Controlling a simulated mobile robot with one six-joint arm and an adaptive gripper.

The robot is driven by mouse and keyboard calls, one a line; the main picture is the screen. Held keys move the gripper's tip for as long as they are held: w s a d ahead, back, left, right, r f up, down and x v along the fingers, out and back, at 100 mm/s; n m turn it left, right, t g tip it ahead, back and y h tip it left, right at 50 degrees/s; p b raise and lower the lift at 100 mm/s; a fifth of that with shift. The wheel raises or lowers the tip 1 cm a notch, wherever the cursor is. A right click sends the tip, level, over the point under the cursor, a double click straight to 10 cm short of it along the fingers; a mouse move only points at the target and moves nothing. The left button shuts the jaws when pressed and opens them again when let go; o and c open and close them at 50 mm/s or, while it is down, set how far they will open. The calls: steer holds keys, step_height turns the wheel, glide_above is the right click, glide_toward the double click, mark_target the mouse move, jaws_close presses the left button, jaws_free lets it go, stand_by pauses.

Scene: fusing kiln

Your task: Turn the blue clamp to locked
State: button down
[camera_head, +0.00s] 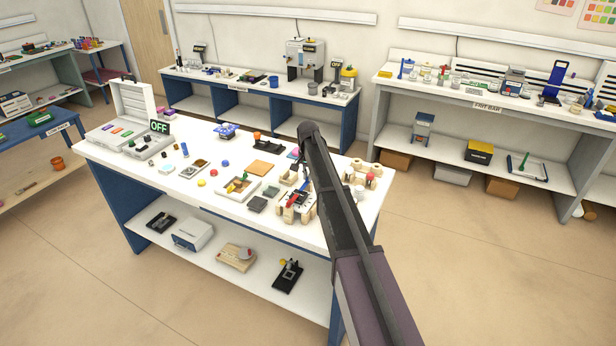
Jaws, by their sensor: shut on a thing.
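A pale wooden fixture (284,214) stands near the right front of the white worktable, with a red handle (292,200) on it. My arm reaches in from the lower right and bends down over this fixture. My gripper (304,186) is small and dark at the arm's end, low at the back of the fixture beside the red handle. It is shut on a part there, which I take to be the blue clamp. The fingers and arm hide most of that part, so its angle and lock position cannot be read.
The worktable is crowded. A wooden-framed tray (238,190), dark blocks (257,204), an orange square (261,168) and a second wooden fixture (374,172) lie near the gripper.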

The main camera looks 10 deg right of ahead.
steer(key=c, duration=0.8)
jaws_free()
steer(key=shift+d, duration=0.1)
steer(key=shift+n, duration=0.4)
steer(key=n, duration=0.5)
steer(key=shift+r+p, duration=0.35)
step_height(320, 180, up, 14)
steer(key=f+p, duration=0.1)
steer(key=p, duration=1.3)
steer(key=s+f+n+b, duration=0.1)
steer(key=s+f+b, duration=0.4)
steer(key=s, duration=0.5)
steer(key=s+f+n+b, duration=0.2)
steer(key=s+f+b, duration=0.4)
steer(key=s, duration=0.4)
steer(key=s+f+n+b, duration=0.1)
steer(key=s+f+b, duration=0.4)
steer(key=s, duration=0.5)
steer(key=shift+s+f+n+b, duration=0.15)
steer(key=shift+f+n+b, duration=0.2)
steer(key=shift+b, duration=0.4)
steer(key=shift+r, duration=0.1)
